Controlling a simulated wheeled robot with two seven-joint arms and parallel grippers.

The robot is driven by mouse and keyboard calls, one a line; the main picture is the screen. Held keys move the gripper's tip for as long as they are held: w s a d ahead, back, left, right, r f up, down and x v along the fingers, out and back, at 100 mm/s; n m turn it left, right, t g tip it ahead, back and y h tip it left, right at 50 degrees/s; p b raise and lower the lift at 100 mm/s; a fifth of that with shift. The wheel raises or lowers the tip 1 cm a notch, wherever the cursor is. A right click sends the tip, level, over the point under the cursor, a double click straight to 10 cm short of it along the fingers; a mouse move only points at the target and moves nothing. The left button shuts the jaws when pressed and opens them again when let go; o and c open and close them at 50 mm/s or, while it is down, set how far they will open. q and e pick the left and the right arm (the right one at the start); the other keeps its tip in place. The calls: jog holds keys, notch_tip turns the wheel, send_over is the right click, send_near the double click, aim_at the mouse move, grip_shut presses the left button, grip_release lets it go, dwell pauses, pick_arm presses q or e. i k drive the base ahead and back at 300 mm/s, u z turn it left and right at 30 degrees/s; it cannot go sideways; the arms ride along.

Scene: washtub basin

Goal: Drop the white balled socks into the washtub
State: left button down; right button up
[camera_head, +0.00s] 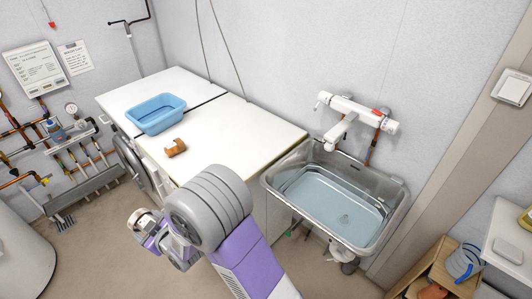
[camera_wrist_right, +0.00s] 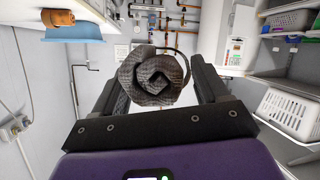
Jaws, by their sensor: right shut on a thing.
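My right gripper (camera_head: 146,222) is to the left of my purple and grey arm, in front of the worktop and well left of the washtub. In the right wrist view, the gripper (camera_wrist_right: 153,78) is shut on a rolled, textured bundle (camera_wrist_right: 152,76) with a spiral end, which I take for the balled socks. It looks grey-brown there, in shadow, and pale in the head view (camera_head: 140,216). The metal washtub (camera_head: 398,212) stands at the right with clear water in it. My left gripper is not in view.
A blue basin (camera_head: 156,113) and an orange-brown rolled item (camera_head: 176,148) are on the white worktop (camera_head: 235,135). A white tap (camera_head: 352,115) hangs over the washtub's back. A wooden shelf (camera_head: 450,272) stands at the lower right. A white basket (camera_wrist_right: 290,114) shows in the wrist view.

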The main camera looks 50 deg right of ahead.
aim_at(332, 211)
jog(key=z, duration=2.65)
jog(key=i, duration=1)
